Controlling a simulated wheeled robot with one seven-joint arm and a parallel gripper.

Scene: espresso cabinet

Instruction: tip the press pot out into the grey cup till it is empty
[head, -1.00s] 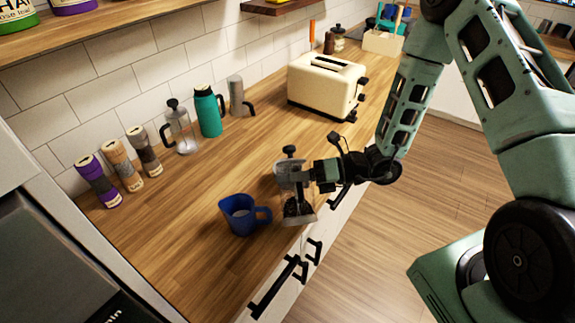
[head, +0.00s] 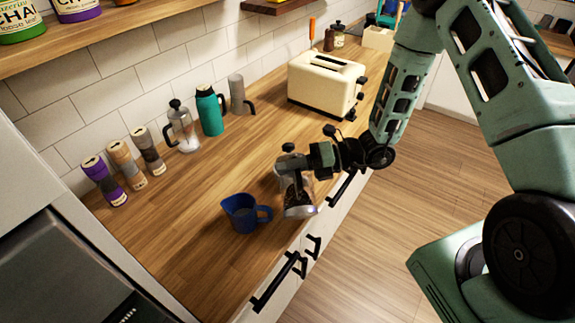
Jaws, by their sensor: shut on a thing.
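My gripper (head: 304,170) is shut on a press pot (head: 297,200) with a black knob, a clear body and a silver base. Something dark shows inside it, but I cannot tell how much. The pot is near the counter's front edge, leaning slightly; I cannot tell whether its base touches the counter. A dark blue cup (head: 241,214) with a handle stands upright just left of the pot, apart from it. I see no clearly grey cup; a tall grey vessel (head: 237,92) with a dark handle stands by the back wall.
A second press pot (head: 183,130), a teal bottle (head: 210,112) and several grinder-like cylinders (head: 121,163) line the back of the wooden counter (head: 170,230). A cream toaster (head: 325,85) stands farther along. Counter around the blue cup is clear.

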